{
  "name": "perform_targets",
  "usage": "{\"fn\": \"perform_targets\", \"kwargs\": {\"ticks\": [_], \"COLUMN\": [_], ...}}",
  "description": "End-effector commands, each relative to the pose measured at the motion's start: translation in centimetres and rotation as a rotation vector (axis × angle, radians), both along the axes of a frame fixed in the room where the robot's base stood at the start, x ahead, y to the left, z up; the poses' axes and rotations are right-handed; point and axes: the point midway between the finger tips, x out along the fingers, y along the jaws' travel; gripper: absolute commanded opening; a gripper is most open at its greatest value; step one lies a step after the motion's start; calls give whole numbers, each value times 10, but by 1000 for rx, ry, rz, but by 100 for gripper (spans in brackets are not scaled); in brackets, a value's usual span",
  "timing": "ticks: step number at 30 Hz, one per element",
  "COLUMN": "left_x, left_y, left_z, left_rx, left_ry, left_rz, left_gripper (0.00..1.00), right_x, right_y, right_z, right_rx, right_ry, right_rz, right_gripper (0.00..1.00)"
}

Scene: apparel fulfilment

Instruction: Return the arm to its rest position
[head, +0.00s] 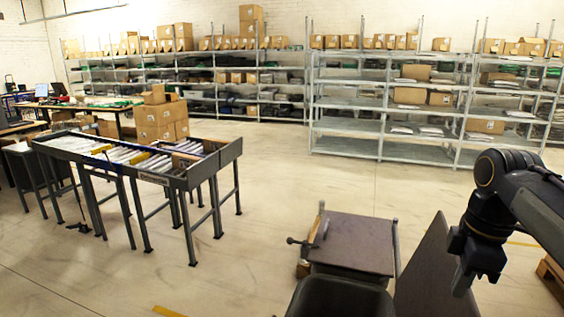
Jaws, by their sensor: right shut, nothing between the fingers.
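My right arm comes in from the right edge, dark grey and bent downward. Its gripper (463,279) hangs at the lower right, shut and empty, pointing down. It is in front of a dark brown slanted panel (432,272); I cannot tell the gap between them. My left gripper is not in view.
A brown-topped cart (355,243) stands just left of my right gripper. A grey roller conveyor (175,182) stands at the left, with stacked cardboard boxes (158,117) behind it. Metal shelves (345,147) line the back. The floor (270,190) between is clear. A wooden pallet (552,275) lies at the right edge.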

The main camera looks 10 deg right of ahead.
Motion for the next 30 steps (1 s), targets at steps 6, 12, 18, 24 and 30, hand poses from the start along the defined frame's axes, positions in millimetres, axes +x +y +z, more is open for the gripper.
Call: {"fn": "perform_targets", "kwargs": {"ticks": [6,12,18,24,30], "left_x": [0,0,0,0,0], "left_y": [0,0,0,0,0], "left_z": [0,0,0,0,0], "left_rx": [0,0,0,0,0], "left_ry": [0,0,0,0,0], "left_rz": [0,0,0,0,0], "left_gripper": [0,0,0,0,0], "right_x": [-12,-31,-64,-96,-106], "right_y": [23,57,110,159,174], "right_z": [-13,-36,-78,-128,-146], "right_rx": [36,114,280,484,560], "right_ry": [-54,-122,-192,-199,-186], "right_rz": [-116,-306,-614,-946,-1069], "right_gripper": [0,0,0,0,0]}}
